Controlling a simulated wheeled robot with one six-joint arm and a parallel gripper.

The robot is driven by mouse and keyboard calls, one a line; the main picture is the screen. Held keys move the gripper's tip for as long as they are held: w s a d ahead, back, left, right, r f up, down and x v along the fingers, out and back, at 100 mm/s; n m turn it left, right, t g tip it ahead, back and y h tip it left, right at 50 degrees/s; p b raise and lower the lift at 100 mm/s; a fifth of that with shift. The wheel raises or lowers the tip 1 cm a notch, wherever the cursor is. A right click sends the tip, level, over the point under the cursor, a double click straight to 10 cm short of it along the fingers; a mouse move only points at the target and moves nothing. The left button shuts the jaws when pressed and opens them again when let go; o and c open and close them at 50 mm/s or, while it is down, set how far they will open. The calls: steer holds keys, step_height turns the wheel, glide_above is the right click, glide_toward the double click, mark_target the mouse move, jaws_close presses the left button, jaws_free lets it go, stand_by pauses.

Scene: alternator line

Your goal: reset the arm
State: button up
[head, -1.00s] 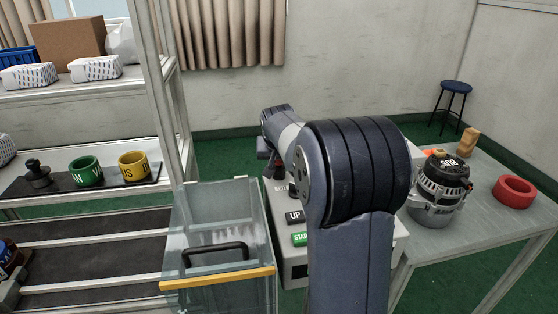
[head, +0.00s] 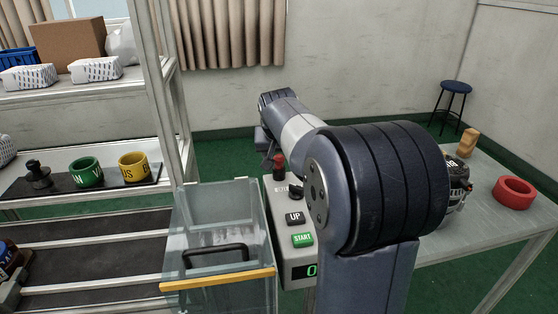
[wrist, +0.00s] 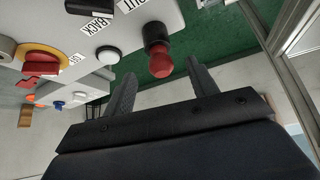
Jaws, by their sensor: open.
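My arm reaches over the control box (head: 283,228) in the head view, and its thick joint covers the middle of the picture. My gripper (wrist: 160,88) shows in the wrist view with its two dark fingers apart and nothing between them. A red-knobbed lever (wrist: 160,62) on the box shows beyond the fingers; it also shows in the head view (head: 279,163). Whether the fingers are near or clear of the lever I cannot tell exactly.
A clear bin (head: 222,215) with a yellow edge stands left of the box. An alternator (head: 459,185), partly hidden by my arm, and a red ring (head: 515,192) are on the right table. Green (head: 86,172) and yellow (head: 133,166) rings sit on the left shelf.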

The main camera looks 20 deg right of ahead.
mark_target(279, 155)
steer(key=v, duration=0.4)
steer(key=x, duration=1)
steer(key=shift+f, duration=0.1)
steer(key=shift+w+r+p, duration=0.2)
steer(key=shift+r+p, duration=0.2)
steer(key=shift+r, duration=0.7)
steer(key=shift+f, duration=0.15)
